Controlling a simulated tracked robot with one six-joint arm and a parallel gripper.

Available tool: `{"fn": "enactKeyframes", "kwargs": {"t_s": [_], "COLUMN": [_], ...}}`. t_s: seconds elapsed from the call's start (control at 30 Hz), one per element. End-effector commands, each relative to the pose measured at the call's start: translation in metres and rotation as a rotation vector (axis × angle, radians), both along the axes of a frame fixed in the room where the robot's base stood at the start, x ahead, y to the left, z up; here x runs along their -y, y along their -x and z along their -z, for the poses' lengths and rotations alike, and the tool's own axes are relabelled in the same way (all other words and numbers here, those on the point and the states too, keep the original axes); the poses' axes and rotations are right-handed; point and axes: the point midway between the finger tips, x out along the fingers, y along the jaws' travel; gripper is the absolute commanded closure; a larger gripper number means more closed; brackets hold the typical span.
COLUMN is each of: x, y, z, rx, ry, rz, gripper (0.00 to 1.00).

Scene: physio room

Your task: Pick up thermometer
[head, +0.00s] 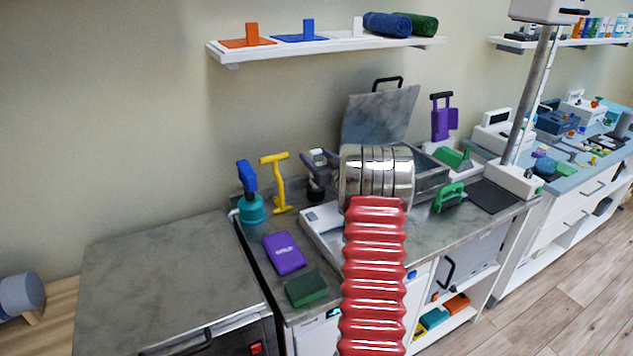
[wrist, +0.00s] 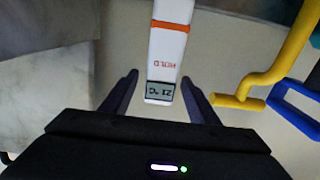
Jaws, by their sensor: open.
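In the wrist view the thermometer (wrist: 169,45) is a white stick with an orange band, red lettering and a small grey display at its near end. Its far end runs out of the top of the picture. My gripper (wrist: 160,78) is open, with one dark finger on each side of the display end. There are gaps between the fingers and the thermometer, and I see no contact. I cannot make out the thermometer in the head view, where my red ribbed arm and its chrome joint cover part of the counter.
A yellow tool (wrist: 265,78) and a blue loop (wrist: 297,108) lie right of my gripper in the wrist view. In the head view, a purple box (head: 284,253) and green block (head: 306,288) are on the counter. A shelf (head: 330,49) hangs above. The left counter top (head: 165,270) is clear.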

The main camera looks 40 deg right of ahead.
Motion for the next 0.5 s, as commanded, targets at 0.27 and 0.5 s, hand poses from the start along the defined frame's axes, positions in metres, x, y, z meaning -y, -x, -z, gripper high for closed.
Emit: {"fn": "enactKeyframes", "kwargs": {"t_s": [0.27,0.5], "x": [0.0001,0.0002], "y": [0.0003,0.0004], "z": [0.0,0.0], "rx": [0.0,0.0], "ry": [0.0,0.0], "rz": [0.0,0.0], "gripper": [0.61,0.78]}}
